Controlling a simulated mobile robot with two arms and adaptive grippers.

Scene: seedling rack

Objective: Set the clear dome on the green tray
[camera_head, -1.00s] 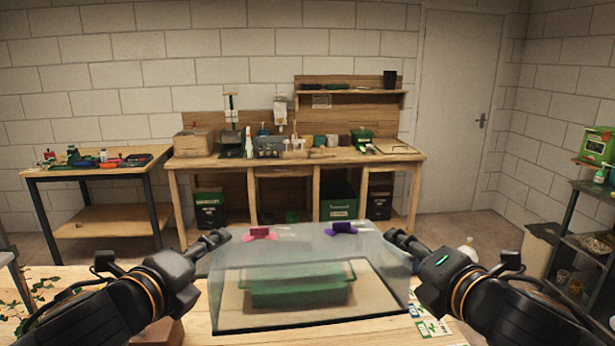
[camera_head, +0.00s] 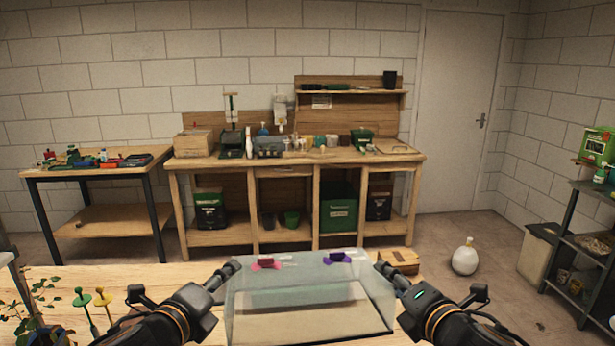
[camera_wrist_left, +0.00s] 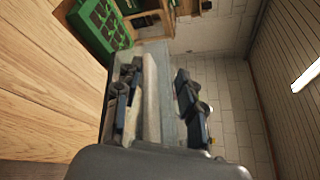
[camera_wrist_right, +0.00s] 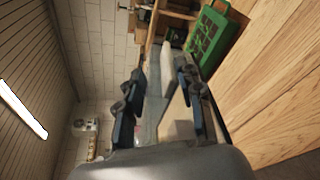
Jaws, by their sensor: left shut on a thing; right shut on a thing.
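The clear dome (camera_head: 310,295) is a see-through box with a pink clip and a purple clip on its far top edge. In the head view my left gripper (camera_head: 232,268) is shut on its left side and my right gripper (camera_head: 387,270) on its right side. The dome looks roughly level; I cannot tell whether its lower rim touches anything. In the wrist views pale dome panes show between the fingers. The green tray (camera_wrist_left: 97,25), with dark cells, lies beyond the fingers and also shows in the right wrist view (camera_wrist_right: 208,36). I cannot make it out in the head view.
The wooden table (camera_head: 120,283) has free room to the left of the dome. A green peg (camera_head: 82,300), a yellow peg (camera_head: 103,299) and a leafy plant (camera_head: 35,300) stand at its left. A wooden block (camera_head: 400,258) is just beyond my right gripper.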

